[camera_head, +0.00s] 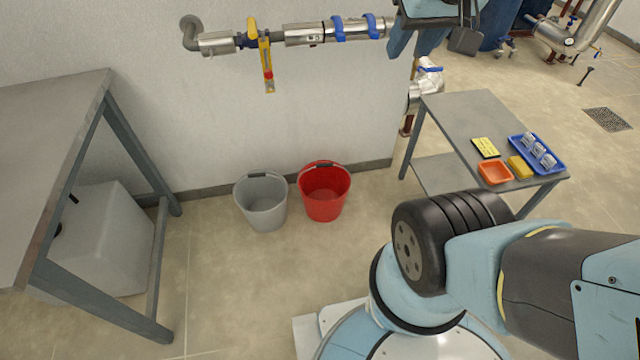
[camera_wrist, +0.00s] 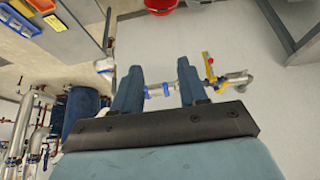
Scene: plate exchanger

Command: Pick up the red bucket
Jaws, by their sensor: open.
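The red bucket (camera_head: 323,192) stands upright on the tiled floor by the white wall, with its handle with a dark grip lying near the back rim. A part of the same bucket shows at the top edge of the wrist view (camera_wrist: 160,4). My gripper (camera_wrist: 160,77) is open with nothing between its blue fingers. In the head view, part of it shows at the top edge (camera_head: 402,40), in front of the wall pipe, well above and to the right of the bucket. The gripper and the bucket are apart.
A grey bucket (camera_head: 263,203) stands just left of the red one. A grey workbench (camera_head: 62,150) is at left, with a white box beneath it. A small metal table (camera_head: 470,115) with trays stands at right. A pipe with a yellow-handled valve (camera_head: 265,60) runs along the wall.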

